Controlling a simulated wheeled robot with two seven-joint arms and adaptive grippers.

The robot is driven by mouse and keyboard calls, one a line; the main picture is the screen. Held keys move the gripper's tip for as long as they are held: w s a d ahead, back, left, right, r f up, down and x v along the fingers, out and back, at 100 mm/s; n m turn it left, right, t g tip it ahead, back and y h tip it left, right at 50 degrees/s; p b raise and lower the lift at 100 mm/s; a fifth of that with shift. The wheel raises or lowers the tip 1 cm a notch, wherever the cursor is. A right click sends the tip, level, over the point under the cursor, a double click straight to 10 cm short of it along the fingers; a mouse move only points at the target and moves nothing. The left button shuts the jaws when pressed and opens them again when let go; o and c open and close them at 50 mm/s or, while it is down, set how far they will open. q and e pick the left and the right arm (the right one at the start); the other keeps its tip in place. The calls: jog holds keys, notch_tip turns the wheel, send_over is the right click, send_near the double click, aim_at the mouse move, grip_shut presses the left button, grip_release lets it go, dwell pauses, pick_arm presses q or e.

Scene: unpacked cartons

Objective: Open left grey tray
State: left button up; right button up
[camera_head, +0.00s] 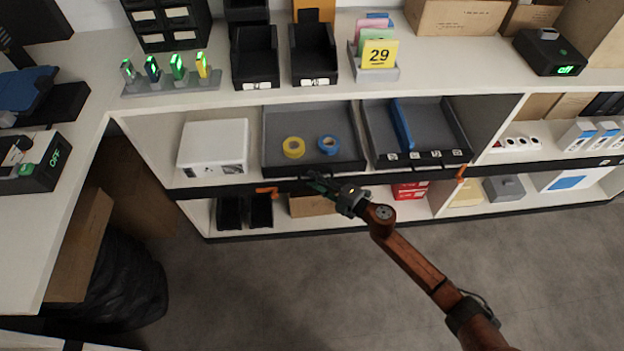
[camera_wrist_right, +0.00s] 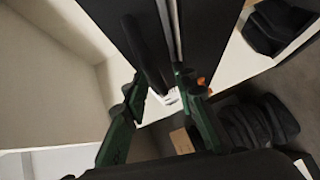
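The left grey tray (camera_head: 274,120) sits in the upper shelf bay, with a yellow tape roll (camera_head: 293,147) and a blue tape roll (camera_head: 329,145) inside it. The right grey tray (camera_head: 458,128) is beside it and holds a blue divider. My right gripper (camera_head: 316,183) is at the front of the left tray, low near the shelf edge. In the right wrist view, the green fingers (camera_wrist_right: 161,82) are apart, with a dark, rounded handle-like bar (camera_wrist_right: 147,55) at their tips. Whether they touch it cannot be told. My left gripper is not in view.
A white box (camera_head: 213,145) stands left of the left tray. Orange hooks (camera_head: 267,191) stick out from the dark shelf edge. The lower shelf holds black bins (camera_head: 261,210) and cartons. The grey floor (camera_head: 270,290) before the shelf is clear.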

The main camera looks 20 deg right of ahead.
jog(key=shift+w+a, duration=0.1)
jog(key=shift+w, duration=0.2)
jog(key=shift+c, duration=0.5)
grip_shut()
